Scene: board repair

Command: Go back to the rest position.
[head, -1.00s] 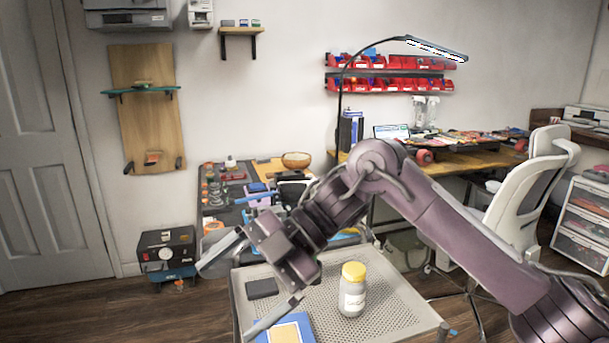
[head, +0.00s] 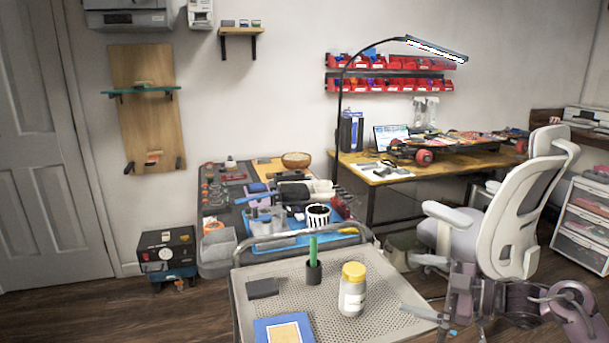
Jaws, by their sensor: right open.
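My right gripper (head: 425,288) is at the lower right, low beside the right edge of the perforated cart top (head: 390,286). It is open with nothing between its fingers. Its arm is folded back to the right, partly cut off by the picture edge and in front of the office chair's base. My left gripper is not in view.
On the cart stand a yellow-lidded jar (head: 352,290), a black cup (head: 314,272) with a green stick, a dark block (head: 263,288) and a blue-and-yellow box (head: 285,329). A white office chair (head: 520,220) stands close behind my right arm.

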